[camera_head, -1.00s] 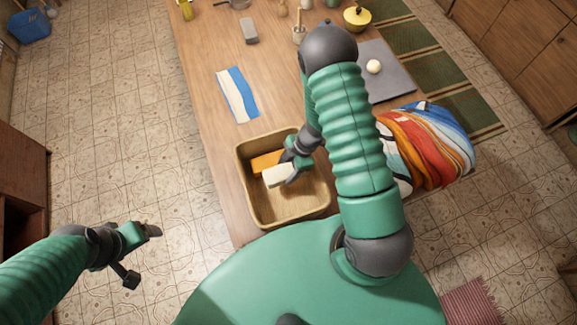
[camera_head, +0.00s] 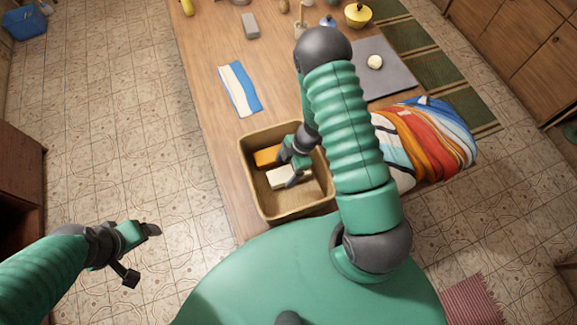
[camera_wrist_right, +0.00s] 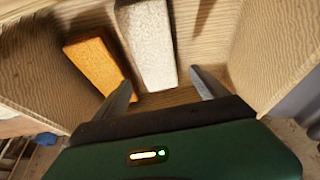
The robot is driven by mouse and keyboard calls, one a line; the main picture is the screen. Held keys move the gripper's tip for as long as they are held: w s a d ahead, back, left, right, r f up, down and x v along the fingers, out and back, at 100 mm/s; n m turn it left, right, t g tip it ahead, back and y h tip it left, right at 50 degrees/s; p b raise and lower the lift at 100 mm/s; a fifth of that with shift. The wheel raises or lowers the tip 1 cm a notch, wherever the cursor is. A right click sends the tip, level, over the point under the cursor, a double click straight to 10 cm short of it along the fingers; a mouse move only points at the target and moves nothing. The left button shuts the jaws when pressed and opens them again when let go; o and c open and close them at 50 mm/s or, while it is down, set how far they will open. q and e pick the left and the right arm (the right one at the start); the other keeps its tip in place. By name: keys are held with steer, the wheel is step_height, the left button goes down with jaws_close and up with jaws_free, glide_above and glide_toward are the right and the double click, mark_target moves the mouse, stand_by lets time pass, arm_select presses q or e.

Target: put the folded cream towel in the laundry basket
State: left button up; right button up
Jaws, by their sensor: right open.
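The folded cream towel (camera_head: 283,180) lies in the laundry basket (camera_head: 262,211), a tan open box at the table's near end. It is beside an orange folded cloth (camera_head: 267,155). My right gripper (camera_head: 291,170) is inside the basket, just over the cream towel. In the right wrist view its two fingers (camera_wrist_right: 163,92) are spread, with the cream towel (camera_wrist_right: 148,42) beyond them and the orange cloth (camera_wrist_right: 98,66) to its left. My left gripper (camera_head: 142,254) is open and empty over the floor, left of the table.
A striped colourful cloth heap (camera_head: 425,145) lies right of the basket. A blue and white cloth (camera_head: 240,88), a grey block (camera_head: 250,25) and a grey mat (camera_head: 388,82) with a pale ball (camera_head: 375,62) are on the wooden table (camera_head: 205,80).

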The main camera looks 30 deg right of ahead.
steer(key=shift+a+r, duration=0.15)
steer(key=shift+a, duration=0.15)
steer(key=shift+r, duration=0.35)
steer(key=shift+d+f+p+v, duration=0.3)
steer(key=shift+d+p+v, duration=0.55)
steer(key=shift+v, duration=7.2)
steer(key=w+a+r+m+t+h+b, duration=0.25)
steer(key=w+r+m+t+h, duration=0.3)
steer(key=w, duration=0.55)
arm_select(q)
steer(key=f+b, duration=0.3)
steer(key=f, duration=0.1)
steer(key=shift+a+f, duration=0.1)
steer(key=shift+a, duration=0.15)
arm_select(e)
steer(key=s+a+m+g, duration=0.2)
steer(key=s+a+m, duration=0.2)
steer(key=s, duration=0.3)
steer(key=s+a+m+g+y, duration=0.1)
steer(key=s+a+m+g, duration=0.1)
steer(key=s+a+m, duration=0.3)
steer(key=shift+s+a+f+m, duration=0.15)
steer(key=shift+s+f+m, duration=0.25)
steer(key=shift+s, duration=0.6)
